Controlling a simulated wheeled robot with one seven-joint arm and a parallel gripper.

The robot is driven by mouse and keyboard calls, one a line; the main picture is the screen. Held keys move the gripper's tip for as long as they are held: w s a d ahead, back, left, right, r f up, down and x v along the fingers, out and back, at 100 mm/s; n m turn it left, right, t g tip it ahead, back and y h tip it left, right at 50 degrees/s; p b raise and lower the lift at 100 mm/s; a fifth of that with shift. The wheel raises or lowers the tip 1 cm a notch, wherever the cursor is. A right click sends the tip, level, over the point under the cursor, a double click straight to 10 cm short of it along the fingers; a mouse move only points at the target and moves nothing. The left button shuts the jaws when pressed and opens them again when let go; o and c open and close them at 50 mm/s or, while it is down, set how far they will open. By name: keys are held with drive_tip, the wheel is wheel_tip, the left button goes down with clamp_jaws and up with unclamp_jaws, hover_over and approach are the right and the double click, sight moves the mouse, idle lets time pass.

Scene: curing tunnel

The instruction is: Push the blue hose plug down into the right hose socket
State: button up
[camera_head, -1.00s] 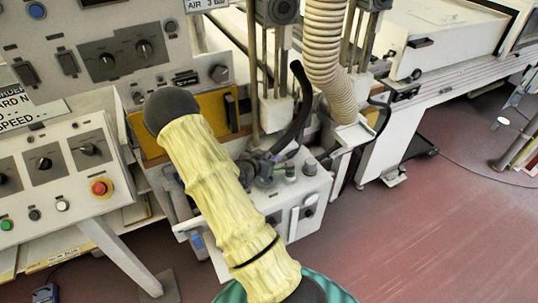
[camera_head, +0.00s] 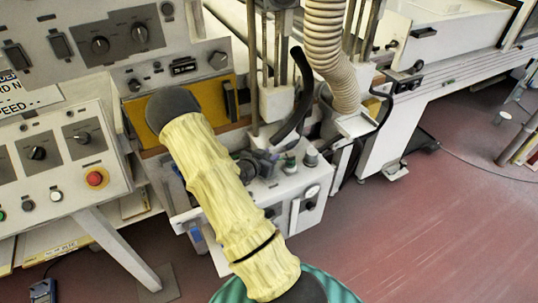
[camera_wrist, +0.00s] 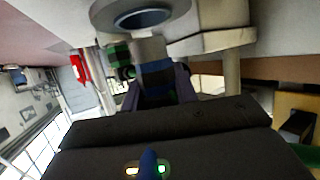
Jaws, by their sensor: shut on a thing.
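My gripper (camera_head: 262,163) is largely hidden behind my yellow-sleeved arm in the head view, beside the white box. In the wrist view my gripper (camera_wrist: 158,92) has two dark fingers closed on a blue-grey block, which appears to be the blue hose plug (camera_wrist: 157,76). The plug's far end and any contact with a socket cannot be made out. Two round fittings, one greenish (camera_head: 290,161) and one grey (camera_head: 311,156), stand on top of the white box to the right of my gripper. I cannot tell which is the right hose socket.
A black curved hose (camera_head: 296,100) rises just behind my gripper. A ribbed beige duct (camera_head: 327,55) hangs to its right. The white box (camera_head: 280,222) carries gauges and handles on its front. A control panel (camera_head: 62,160) stands at left. Red floor (camera_head: 430,230) is open at right.

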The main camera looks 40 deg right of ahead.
drive_tip(key=shift+f+b, duration=0.8)
drive_tip(key=shift+f, duration=0.4)
drive_tip(key=shift+f, duration=0.3)
idle(0.4)
drive_tip(key=o, duration=1.2)
drive_tip(key=shift+c, duration=0.2)
drive_tip(key=shift+a, duration=0.1)
drive_tip(key=b+v, duration=0.1)
drive_tip(key=v, duration=1.6)
drive_tip(key=shift+s, duration=0.2)
drive_tip(key=shift+a+f, duration=0.1)
drive_tip(key=shift+a, duration=0.05)
